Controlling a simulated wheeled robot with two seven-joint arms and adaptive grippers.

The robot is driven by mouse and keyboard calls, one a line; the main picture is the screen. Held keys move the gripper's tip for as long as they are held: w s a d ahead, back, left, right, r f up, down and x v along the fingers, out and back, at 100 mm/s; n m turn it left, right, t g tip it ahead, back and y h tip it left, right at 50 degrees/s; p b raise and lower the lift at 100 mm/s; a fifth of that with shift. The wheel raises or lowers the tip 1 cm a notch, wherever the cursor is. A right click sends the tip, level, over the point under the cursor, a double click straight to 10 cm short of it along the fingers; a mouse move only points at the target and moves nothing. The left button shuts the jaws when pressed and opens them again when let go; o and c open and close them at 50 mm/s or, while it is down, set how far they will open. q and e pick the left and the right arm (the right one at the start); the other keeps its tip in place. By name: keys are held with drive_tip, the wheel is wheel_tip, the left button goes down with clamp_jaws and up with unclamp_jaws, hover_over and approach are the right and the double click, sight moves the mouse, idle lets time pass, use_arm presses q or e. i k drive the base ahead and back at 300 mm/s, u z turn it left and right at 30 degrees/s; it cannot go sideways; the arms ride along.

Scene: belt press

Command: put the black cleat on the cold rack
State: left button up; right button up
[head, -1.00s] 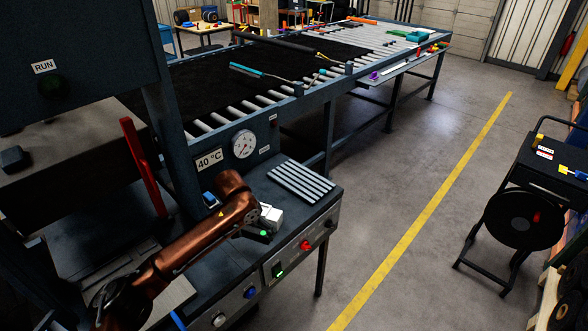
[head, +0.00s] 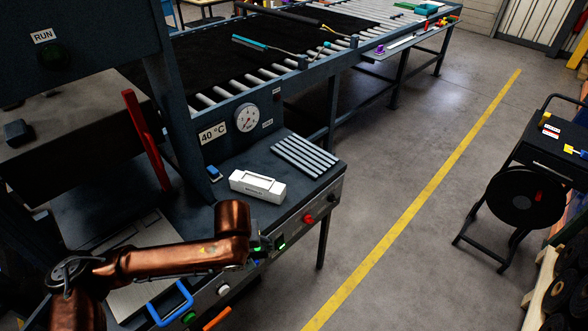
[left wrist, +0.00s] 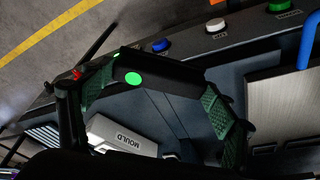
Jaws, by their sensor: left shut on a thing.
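My left gripper (head: 264,244) is low over the front edge of the press bench in the head view. In the left wrist view its two green-padded fingers (left wrist: 157,90) are shut on the black cleat (left wrist: 165,78), a dark bar with a green dot. In the head view the cleat is small, dark and mostly hidden by the gripper. A slatted grey rack (head: 305,156), which looks like the cold rack, lies at the bench's far right end with bare slats. The gripper is apart from it, nearer to me. My right gripper is not in view.
A white mould block (head: 258,186) stands on the bench (head: 226,178) between gripper and rack; it also shows in the left wrist view (left wrist: 122,140). A red lever (head: 147,140) and gauge panel (head: 246,118) stand behind. Buttons line the front panel (head: 328,204).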

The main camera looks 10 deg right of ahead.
sight(304, 153)
drive_tip(key=z, duration=2.1)
drive_tip(key=i, duration=0.8)
drive_tip(key=u, duration=2.1)
